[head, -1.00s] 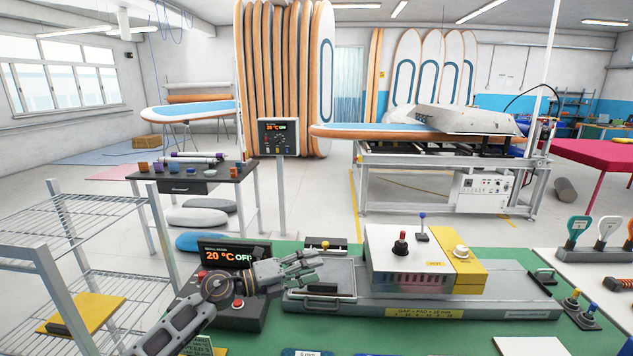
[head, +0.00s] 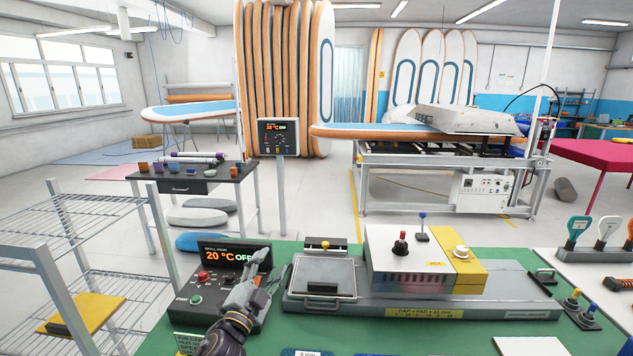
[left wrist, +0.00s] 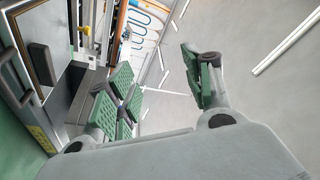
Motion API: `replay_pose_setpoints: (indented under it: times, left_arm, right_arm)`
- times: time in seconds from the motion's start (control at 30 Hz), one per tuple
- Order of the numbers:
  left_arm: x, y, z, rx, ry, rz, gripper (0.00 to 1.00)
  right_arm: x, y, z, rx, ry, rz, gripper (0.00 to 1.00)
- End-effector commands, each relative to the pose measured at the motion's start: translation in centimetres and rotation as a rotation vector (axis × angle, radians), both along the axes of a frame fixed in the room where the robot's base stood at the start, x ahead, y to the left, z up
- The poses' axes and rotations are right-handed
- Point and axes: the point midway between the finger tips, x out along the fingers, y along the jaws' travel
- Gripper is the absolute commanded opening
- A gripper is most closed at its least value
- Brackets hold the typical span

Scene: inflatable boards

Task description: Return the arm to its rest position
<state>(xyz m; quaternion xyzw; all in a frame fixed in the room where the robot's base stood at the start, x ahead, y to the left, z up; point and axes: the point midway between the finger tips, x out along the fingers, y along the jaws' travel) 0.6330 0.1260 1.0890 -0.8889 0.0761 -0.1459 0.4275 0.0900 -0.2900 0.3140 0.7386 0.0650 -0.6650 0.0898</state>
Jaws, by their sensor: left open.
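My left gripper (head: 266,262) shows in the head view just in front of the right side of the control box (head: 199,306), whose display reads 20 °C OFF. Its fingers point up and away from me. In the left wrist view the green-padded fingers (left wrist: 160,85) are spread apart with nothing between them. The arm comes up from the bottom of the head view and hides part of the box. My right gripper is not in view.
The press (head: 400,303) with its metal plate and the white and yellow unit (head: 405,262) stands right of the gripper on the green table (head: 420,335). A wire shelf (head: 85,260) stands at the left. Levers (head: 580,305) stand at the far right.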

Motion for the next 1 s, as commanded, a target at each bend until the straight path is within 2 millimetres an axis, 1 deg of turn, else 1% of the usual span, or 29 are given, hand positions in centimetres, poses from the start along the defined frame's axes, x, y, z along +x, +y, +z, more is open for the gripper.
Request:
replay_pose_setpoints:
  times: [0.03, 0.1, 0.23, 0.47, 0.6, 0.77, 0.87, 1.0]
  left_arm:
    - [-0.4, 0.8, -0.9, -0.034, 0.044, 0.033, 0.51]
    - [-0.8, 1.9, -2.1, -0.079, 0.105, 0.079, 0.51]
    - [-2.0, 3.9, -4.7, -0.158, 0.224, 0.160, 0.51]
    - [-5.2, 6.9, -9.7, -0.277, 0.450, 0.293, 0.51]
    - [-7.8, 8.3, -12.9, -0.339, 0.598, 0.365, 0.51]
    - [-11.6, 9.4, -16.4, -0.399, 0.773, 0.438, 0.51]
    - [-14.2, 9.9, -18.3, -0.431, 0.884, 0.478, 0.51]
    - [-18.2, 10.2, -20.8, -0.471, 1.044, 0.526, 0.51]
  right_arm:
    - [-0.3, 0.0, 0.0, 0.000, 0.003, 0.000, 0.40]
    - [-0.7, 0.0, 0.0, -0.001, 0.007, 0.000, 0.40]
    - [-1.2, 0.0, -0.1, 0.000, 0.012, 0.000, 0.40]
    - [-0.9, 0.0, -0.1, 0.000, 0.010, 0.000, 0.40]
    - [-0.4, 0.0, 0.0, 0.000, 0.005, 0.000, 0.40]
    - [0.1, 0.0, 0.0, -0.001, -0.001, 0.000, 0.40]
    - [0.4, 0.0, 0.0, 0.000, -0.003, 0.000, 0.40]
    - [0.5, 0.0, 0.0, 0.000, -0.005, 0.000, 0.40]
